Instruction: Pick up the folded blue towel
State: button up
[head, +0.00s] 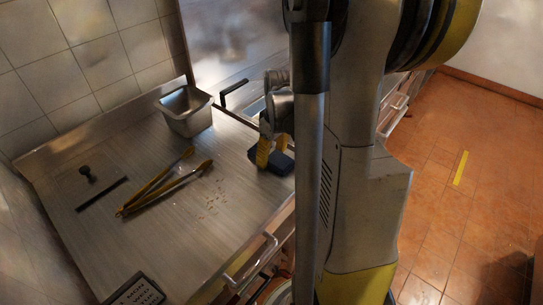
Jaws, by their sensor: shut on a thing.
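The folded blue towel (284,163) is a small dark blue block at the right side of the steel counter, partly hidden behind my arm's column. My gripper (272,152), with yellow fingers, is shut on the towel from above. I cannot tell whether the towel touches the counter or hangs just above it.
On the steel counter (150,225) lie yellow-handled tongs (166,187), a dark bar (101,194), a small black knob (86,173) and scattered crumbs (211,199). A steel pan (186,110) stands at the back. A black perforated item (137,290) sits at the front edge.

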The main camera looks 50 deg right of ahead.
aim_at(270, 153)
notch_tip(270, 153, up, 4)
jog(key=shift+r+p, duration=0.25)
jog(key=shift+p, duration=0.9)
jog(key=s+d+r+p, duration=0.3)
jog(key=s+d+r, duration=0.2)
jog(key=d, duration=0.5)
jog(key=shift+s+r, duration=0.35)
jog(key=shift+r, duration=0.35)
jog(key=shift+d, duration=0.1)
